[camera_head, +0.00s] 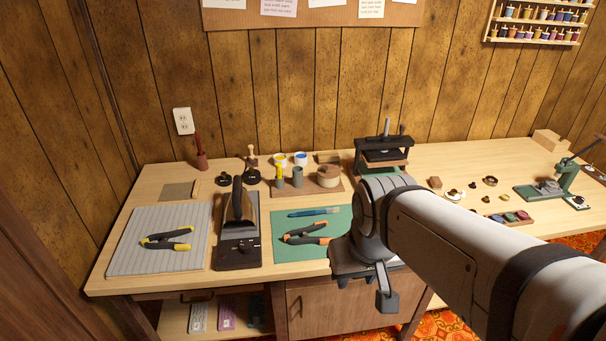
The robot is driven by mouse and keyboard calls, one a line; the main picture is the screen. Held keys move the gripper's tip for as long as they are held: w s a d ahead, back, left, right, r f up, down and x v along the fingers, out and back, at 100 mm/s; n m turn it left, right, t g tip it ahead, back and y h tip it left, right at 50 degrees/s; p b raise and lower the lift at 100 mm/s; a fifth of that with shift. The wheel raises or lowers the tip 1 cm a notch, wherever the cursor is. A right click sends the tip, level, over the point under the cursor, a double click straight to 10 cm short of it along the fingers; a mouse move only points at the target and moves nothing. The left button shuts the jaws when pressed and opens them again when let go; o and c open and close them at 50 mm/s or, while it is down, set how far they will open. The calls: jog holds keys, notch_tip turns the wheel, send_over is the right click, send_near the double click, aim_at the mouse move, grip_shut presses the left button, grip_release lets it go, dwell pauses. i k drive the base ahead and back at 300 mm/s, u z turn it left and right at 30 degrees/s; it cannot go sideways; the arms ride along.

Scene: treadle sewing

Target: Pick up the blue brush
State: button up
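The blue brush (314,212) lies flat on the green cutting mat (283,250), near its back edge. Its handle is blue and slim. Orange-handled pliers (303,234) lie on the mat just in front of the brush. My gripper (366,292) is at the front edge of the bench, to the right of the brush and nearer the camera. Its two dark fingers point down and stand apart, with nothing seen between them. My arm hides the mat's right side.
A dark press-like tool (239,227) stands left of the mat. Yellow-handled pliers (167,240) lie on a grey ribbed board (135,262). A wooden tray (300,190) with jars and a twine roll sits behind the brush. A green-based press (384,156) stands behind my arm.

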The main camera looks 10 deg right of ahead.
aim_at(336, 210)
jog(key=u, duration=0.05)
jog(key=i, duration=1)
jog(key=z, duration=0.05)
